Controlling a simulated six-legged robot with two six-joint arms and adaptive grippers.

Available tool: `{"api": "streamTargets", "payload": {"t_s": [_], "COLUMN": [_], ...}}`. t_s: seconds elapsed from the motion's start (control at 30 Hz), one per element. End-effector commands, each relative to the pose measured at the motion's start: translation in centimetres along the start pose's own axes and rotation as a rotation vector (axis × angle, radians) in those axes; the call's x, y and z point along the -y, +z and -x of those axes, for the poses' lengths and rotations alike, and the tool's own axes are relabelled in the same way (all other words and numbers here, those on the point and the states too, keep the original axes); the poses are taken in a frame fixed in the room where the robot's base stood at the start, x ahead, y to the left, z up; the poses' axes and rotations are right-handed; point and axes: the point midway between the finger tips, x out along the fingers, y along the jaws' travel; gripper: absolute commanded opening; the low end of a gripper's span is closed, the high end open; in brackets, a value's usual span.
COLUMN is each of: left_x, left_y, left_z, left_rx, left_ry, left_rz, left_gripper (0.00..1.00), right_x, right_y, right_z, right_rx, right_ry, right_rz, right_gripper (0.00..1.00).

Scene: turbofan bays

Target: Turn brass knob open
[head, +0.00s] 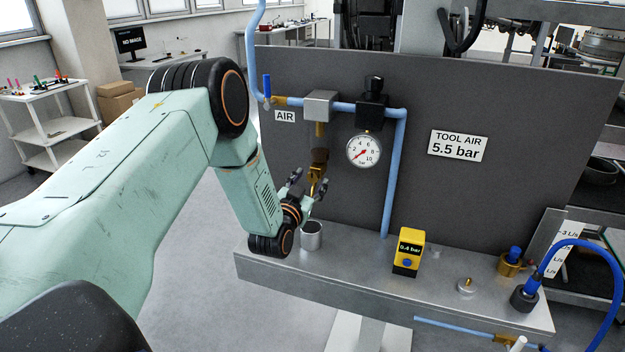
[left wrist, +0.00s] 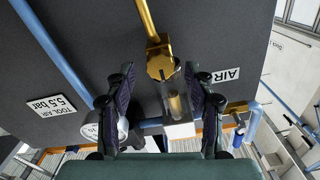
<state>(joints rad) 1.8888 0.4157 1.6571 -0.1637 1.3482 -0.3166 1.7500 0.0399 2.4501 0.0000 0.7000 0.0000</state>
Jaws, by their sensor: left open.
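The brass knob (head: 317,174) hangs under the filter on the grey panel, with a thin brass tail below it. In the left wrist view the faceted brass knob (left wrist: 160,66) shows between the fingertip ends, with the clear filter bowl (left wrist: 178,100) behind it. My left gripper (head: 308,184) is open, its fingers pointing up at the knob from the lower left. In the left wrist view my left gripper (left wrist: 160,76) has one finger on each side, with gaps to the knob. Whether the fingertips reach its depth is unclear. My right gripper is not in view.
A metal cup (head: 311,236) stands on the bench ledge (head: 340,262) below the knob. The gauge (head: 364,151), blue pipe (head: 388,190) and blue-handled valve (head: 267,88) are close by. A yellow meter (head: 407,253) stands further right. Clear floor lies left of the bench.

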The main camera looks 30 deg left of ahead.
Motion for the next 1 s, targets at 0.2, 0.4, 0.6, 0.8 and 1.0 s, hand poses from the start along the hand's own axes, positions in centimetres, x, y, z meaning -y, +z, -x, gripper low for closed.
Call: {"api": "streamTargets", "payload": {"t_s": [0.2,0.4,0.6,0.8,1.0], "left_x": [-0.23,-0.36,-0.35,-0.33,-0.3], "left_y": [0.0,-0.03,-0.04,-0.03,-0.01], "left_z": [-1.21,-1.29,-1.28,-1.27,-1.26], "left_rx": [0.001,0.001,0.001,0.001,0.002], "left_ry": [0.001,0.001,0.001,0.001,0.0], "left_rz": [0.001,0.001,0.001,0.001,0.001], "left_gripper": [0.54,0.54,0.42,0.25,0.08], "right_x": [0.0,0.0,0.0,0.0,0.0], "right_y": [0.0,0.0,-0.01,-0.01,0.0], "right_z": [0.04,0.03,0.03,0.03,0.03], "right_rx": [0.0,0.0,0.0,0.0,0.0], "right_ry": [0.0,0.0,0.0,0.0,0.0], "right_rz": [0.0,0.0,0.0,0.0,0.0], "right_gripper": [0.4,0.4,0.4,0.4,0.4]}}
